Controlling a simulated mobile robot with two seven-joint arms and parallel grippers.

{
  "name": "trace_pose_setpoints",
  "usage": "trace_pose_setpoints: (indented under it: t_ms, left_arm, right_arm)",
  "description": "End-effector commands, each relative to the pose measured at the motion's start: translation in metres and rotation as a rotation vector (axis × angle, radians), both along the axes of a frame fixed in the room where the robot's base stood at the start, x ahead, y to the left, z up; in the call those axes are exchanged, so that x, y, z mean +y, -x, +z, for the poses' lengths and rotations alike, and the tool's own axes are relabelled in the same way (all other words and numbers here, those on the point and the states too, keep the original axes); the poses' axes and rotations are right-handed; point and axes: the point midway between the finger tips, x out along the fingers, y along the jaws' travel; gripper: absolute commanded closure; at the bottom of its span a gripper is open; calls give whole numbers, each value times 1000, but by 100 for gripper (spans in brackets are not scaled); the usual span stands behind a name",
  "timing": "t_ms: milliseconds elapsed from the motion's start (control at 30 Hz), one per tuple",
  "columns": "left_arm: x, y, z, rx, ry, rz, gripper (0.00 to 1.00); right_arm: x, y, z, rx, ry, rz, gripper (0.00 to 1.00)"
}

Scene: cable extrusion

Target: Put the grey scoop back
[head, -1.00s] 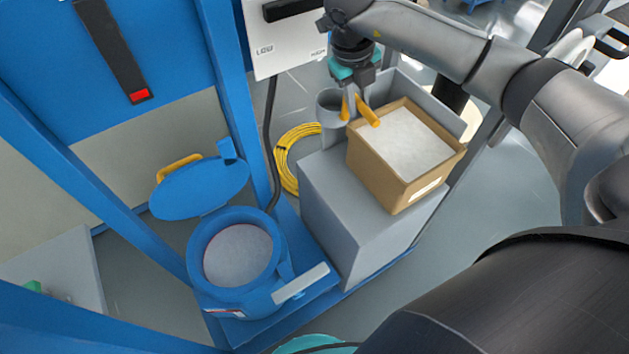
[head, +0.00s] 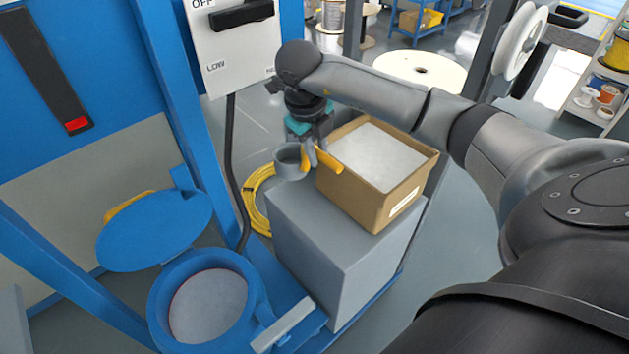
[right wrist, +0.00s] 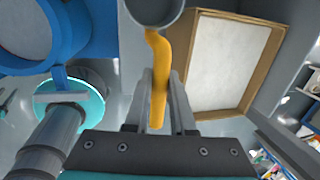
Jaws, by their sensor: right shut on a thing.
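The grey scoop (head: 290,162) is a round grey cup with a yellow-orange handle. In the head view it is just left of the cardboard box (head: 362,197), near the back left corner of the grey block (head: 345,240). My right gripper (head: 318,150) is shut on the handle. The right wrist view shows the handle (right wrist: 158,60) between the fingers (right wrist: 160,100) and part of the cup (right wrist: 153,8) at the top edge. I cannot tell whether the scoop touches the block. The box holds white material (head: 378,155). My left gripper is not in view.
A blue round hopper (head: 160,310) with white material inside stands open at lower left, its blue lid (head: 150,232) tilted aside. A white switch panel (head: 233,50) is behind. A yellow cable coil (head: 258,200) lies on the floor. Open floor (head: 460,230) lies right of the block.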

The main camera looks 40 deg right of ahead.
Motion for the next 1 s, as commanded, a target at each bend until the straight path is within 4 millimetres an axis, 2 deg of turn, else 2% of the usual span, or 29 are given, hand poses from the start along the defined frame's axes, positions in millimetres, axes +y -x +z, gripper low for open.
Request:
trace_pose_setpoints:
  t_ms: [100, 300, 567, 800, 1000]
  left_arm:
    - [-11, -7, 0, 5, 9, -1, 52]
    - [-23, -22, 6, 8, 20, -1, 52]
    - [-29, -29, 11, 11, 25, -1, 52]
    - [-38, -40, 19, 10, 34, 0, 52]
    - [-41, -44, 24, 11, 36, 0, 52]
  right_arm:
    - [0, 0, -25, -1, 0, -1, 100]
    - [0, -1, -56, -3, 0, 0, 100]
    - [0, -1, -71, -4, 0, 0, 100]
    - [0, -1, -97, -3, -1, 0, 100]
    - [0, -1, -103, -4, 1, -1, 100]
